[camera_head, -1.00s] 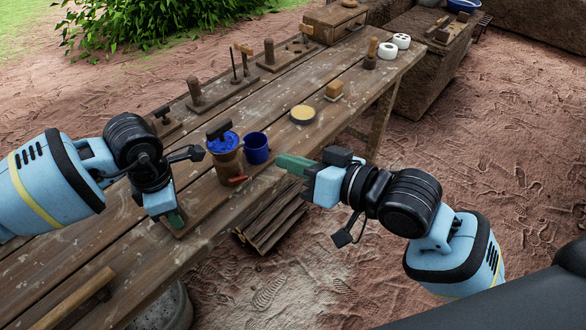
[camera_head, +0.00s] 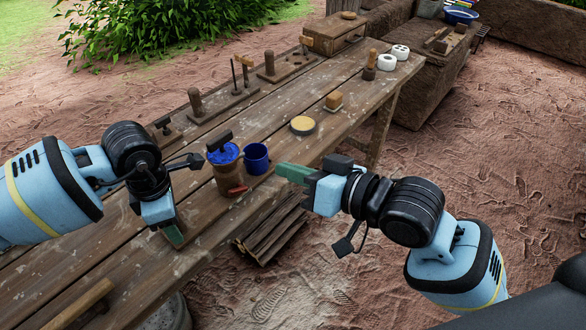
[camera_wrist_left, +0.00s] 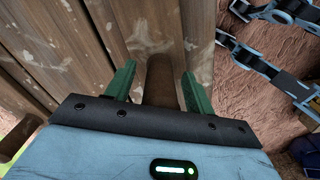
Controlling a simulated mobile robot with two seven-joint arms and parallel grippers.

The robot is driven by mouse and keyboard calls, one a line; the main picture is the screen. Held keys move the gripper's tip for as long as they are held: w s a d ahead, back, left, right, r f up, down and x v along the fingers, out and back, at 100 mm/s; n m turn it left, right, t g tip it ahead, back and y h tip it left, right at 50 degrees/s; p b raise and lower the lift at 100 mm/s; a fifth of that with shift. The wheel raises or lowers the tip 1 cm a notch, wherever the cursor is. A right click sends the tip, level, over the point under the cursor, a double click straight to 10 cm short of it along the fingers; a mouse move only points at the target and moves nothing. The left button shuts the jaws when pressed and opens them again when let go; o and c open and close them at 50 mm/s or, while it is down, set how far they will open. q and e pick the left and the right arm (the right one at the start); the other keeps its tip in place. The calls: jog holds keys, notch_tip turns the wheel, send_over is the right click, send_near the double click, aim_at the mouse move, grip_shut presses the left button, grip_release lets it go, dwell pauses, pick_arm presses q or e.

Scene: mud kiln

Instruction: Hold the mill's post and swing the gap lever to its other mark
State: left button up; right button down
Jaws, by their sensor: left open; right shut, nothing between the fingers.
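The mill (camera_head: 227,174) stands on the bench as a brown cylinder with a blue top and a dark handle. A small red lever (camera_head: 237,190) sticks out low on its near side. My left gripper (camera_head: 173,235) is down near the bench, left of and nearer than the mill. In the left wrist view its open green fingers (camera_wrist_left: 154,84) stand on either side of a brown wooden post (camera_wrist_left: 161,76). In the head view the gripper hides that post. My right gripper (camera_head: 280,170) is shut and empty, right of the red lever, its fingers pointing left.
A blue mug (camera_head: 256,158) stands close behind the mill, near the right gripper's fingertips. Firewood (camera_head: 272,222) lies below.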

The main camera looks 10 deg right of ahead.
pick_arm(q)
notch_tip(320, 180, up, 11)
jog(key=shift+r, duration=0.15)
dwell(0.4)
